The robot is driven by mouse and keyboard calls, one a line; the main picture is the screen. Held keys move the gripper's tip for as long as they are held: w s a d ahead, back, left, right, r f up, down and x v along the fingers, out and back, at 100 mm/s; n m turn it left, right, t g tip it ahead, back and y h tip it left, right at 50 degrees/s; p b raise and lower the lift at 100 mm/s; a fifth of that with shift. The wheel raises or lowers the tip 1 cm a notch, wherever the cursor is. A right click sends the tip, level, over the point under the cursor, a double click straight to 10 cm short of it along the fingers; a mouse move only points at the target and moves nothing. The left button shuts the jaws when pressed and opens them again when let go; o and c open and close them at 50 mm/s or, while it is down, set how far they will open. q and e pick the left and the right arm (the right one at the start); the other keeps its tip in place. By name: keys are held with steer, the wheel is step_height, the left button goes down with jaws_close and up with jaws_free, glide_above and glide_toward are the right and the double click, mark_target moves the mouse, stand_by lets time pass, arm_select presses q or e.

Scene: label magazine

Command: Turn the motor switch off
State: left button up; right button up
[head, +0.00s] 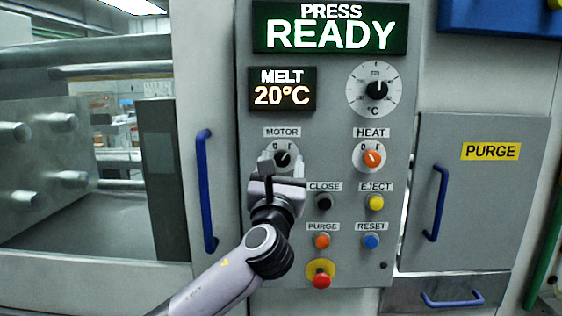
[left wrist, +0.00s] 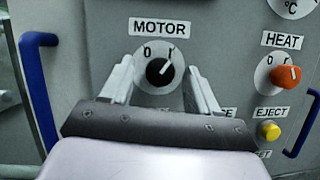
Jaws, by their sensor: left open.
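The motor switch (head: 283,158) is a black round knob with a white pointer on a pale dial, under the MOTOR label on the grey panel. In the left wrist view the switch (left wrist: 159,72) has its pointer tilted up and right, toward the "I" mark and away from the "0" at the left. My left gripper (head: 282,163) is open in front of the switch. In the left wrist view its two fingers (left wrist: 160,75) stand left and right of the knob, with gaps on both sides. I cannot tell how far the tips are from the panel. My right gripper is not in view.
The orange HEAT knob (head: 372,158) is to the right. Below are the black CLOSE button (head: 323,202), yellow EJECT button (head: 376,202) and red emergency button (head: 320,274). A blue door handle (head: 206,190) stands out left of the panel.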

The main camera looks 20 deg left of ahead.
arm_select(q)
steer(key=shift+w+r, duration=0.1)
steer(key=shift+w, duration=0.15)
steer(key=c, duration=1)
steer(key=shift+c, duration=0.2)
